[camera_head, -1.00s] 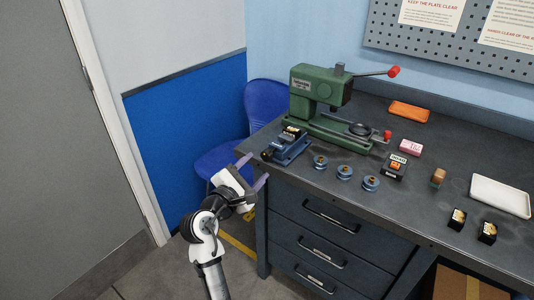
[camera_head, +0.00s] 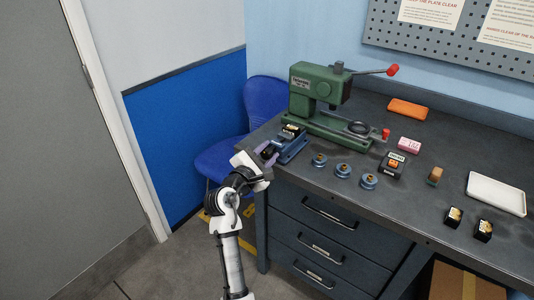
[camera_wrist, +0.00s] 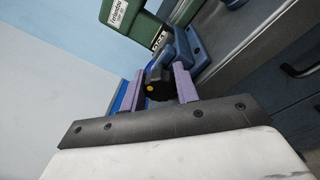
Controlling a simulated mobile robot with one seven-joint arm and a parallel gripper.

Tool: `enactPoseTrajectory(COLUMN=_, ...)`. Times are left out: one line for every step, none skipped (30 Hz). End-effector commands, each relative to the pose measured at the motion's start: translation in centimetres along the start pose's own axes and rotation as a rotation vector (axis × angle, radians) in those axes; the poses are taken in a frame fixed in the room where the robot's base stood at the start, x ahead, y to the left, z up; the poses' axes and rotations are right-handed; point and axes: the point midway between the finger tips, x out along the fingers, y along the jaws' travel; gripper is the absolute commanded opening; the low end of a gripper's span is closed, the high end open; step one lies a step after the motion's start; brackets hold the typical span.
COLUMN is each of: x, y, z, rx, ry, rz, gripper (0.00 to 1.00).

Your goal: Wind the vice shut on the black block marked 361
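The blue vice (camera_head: 292,150) sits at the left end of the bench, beside the green press. A black block (camera_head: 291,130) with a pale label lies in its jaws; it also shows in the wrist view (camera_wrist: 160,40), its number too small to read. The vice's dark winding knob (camera_wrist: 158,88), with a yellow dot, faces my wrist camera. My gripper (camera_head: 267,154) is at the knob end of the vice. In the wrist view its purple fingers (camera_wrist: 159,80) are apart, one on each side of the knob, with a gap visible; contact cannot be told.
The green press (camera_head: 318,100) stands behind the vice. Several blue round pieces (camera_head: 343,170) lie to its right. Two more black blocks (camera_head: 453,217) and a white tray (camera_head: 496,194) are farther right. Drawers (camera_head: 325,215) front the bench; a blue chair (camera_head: 225,160) stands at left.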

Motion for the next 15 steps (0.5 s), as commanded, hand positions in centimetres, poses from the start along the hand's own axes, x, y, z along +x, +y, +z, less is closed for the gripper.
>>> enactPoseTrajectory(x=-0.02, y=0.02, z=0.0, rx=0.0, ry=0.0, rz=0.0, gripper=0.2)
enactPoseTrajectory(x=-0.02, y=0.02, z=0.0, rx=0.0, ry=0.0, rz=0.001, gripper=0.17)
enactPoseTrajectory(x=-0.02, y=0.02, z=0.0, rx=0.0, ry=0.0, rz=0.001, gripper=0.11)
enactPoseTrajectory(x=-0.02, y=0.02, z=0.0, rx=0.0, ry=0.0, rz=0.001, gripper=0.08)
enactPoseTrajectory(x=-0.02, y=0.02, z=-0.01, rx=0.0, ry=0.0, rz=0.001, gripper=0.08)
enactPoseTrajectory(x=-0.03, y=0.02, z=-0.01, rx=0.001, ry=0.0, rz=0.001, gripper=0.08)
enactPoseTrajectory(x=-0.03, y=0.01, z=-0.01, rx=0.002, ry=0.0, rz=0.001, gripper=0.08)
enactPoseTrajectory(x=-0.03, y=0.01, z=-0.02, rx=0.004, ry=0.0, rz=0.001, gripper=0.08)
enactPoseTrajectory(x=-0.03, y=0.0, z=-0.03, rx=0.009, ry=-0.001, rz=0.001, gripper=0.08)
enactPoseTrajectory(x=-0.03, y=-0.01, z=-0.04, rx=0.014, ry=-0.001, rz=0.002, gripper=0.08)
enactPoseTrajectory(x=-0.03, y=-0.03, z=-0.05, rx=0.019, ry=-0.002, rz=0.002, gripper=0.08)
enactPoseTrajectory(x=-0.03, y=-0.04, z=-0.06, rx=0.029, ry=-0.002, rz=0.003, gripper=0.08)
enactPoseTrajectory(x=-0.02, y=-0.06, z=-0.08, rx=0.039, ry=-0.003, rz=0.004, gripper=0.08)
enactPoseTrajectory(x=-0.02, y=-0.07, z=-0.09, rx=0.051, ry=-0.004, rz=0.004, gripper=0.08)
enactPoseTrajectory(x=-0.02, y=-0.09, z=-0.11, rx=0.068, ry=-0.005, rz=0.006, gripper=0.08)
